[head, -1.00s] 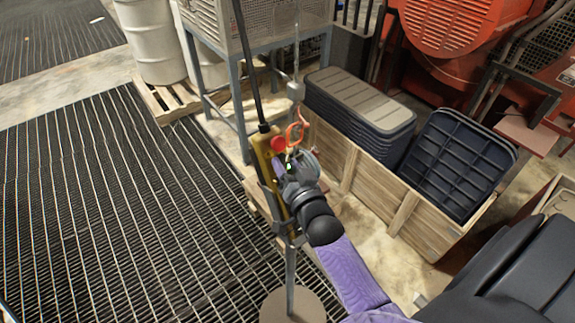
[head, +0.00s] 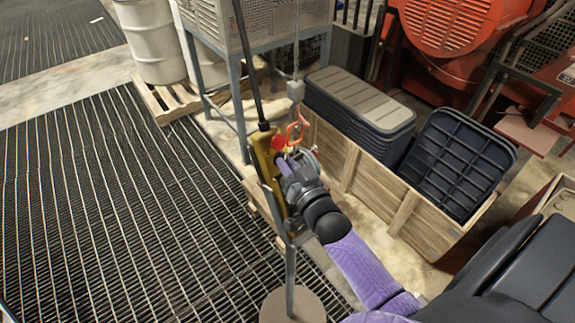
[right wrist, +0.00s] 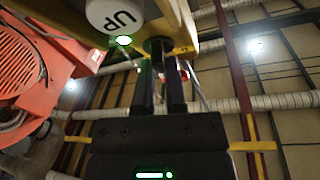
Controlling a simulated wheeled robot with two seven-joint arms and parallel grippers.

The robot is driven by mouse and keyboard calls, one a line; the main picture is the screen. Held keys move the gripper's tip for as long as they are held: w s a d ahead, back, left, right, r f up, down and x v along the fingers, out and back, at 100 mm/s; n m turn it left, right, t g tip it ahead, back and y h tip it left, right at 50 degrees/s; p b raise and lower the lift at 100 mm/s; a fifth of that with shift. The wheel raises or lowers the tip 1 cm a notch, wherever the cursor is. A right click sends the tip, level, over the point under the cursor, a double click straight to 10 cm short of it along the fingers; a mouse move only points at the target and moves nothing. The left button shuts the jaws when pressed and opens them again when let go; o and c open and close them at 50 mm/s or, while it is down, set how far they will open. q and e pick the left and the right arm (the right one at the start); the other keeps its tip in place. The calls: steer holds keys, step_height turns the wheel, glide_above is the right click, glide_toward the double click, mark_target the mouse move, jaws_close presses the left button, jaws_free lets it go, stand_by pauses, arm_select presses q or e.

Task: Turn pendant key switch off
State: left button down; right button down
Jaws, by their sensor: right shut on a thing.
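The yellow pendant (head: 264,158) hangs from a black cable beside a stand in the head view, with a red button (head: 279,142) near its top. My right gripper (head: 286,172) is at the pendant's face, below the red button. In the right wrist view, the pendant's yellow body (right wrist: 205,20) fills the top, with a white UP button (right wrist: 113,14) and a lit green lamp (right wrist: 123,40). My right gripper (right wrist: 161,58) is shut on the dark key of the key switch (right wrist: 158,44). The fingers hide much of the key, so its angle is unclear. My left gripper is out of view.
An orange hook (head: 298,128) hangs close to the pendant. A wooden crate (head: 407,212) with dark lidded bins stands to the right. A metal-legged cage (head: 262,22) is behind. Floor grating (head: 120,200) lies clear at left.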

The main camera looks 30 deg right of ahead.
steer(key=n+y, duration=0.1)
steer(key=n, duration=0.2)
steer(key=n+y, duration=0.2)
steer(key=n, duration=0.1)
steer(key=shift+d, duration=0.15)
steer(key=n+y, duration=0.2)
steer(key=n, duration=0.1)
steer(key=n+g+y, duration=0.1)
steer(key=n, duration=0.2)
steer(key=shift+d+n+y+b, duration=0.1)
steer(key=shift+n+y+b, duration=0.2)
steer(key=shift+y, duration=0.1)
steer(key=c, duration=0.7)
jaws_free()
steer(key=v, duration=0.9)
steer(key=shift+s+d+r+b, duration=0.15)
steer(key=shift+s+b, duration=0.2)
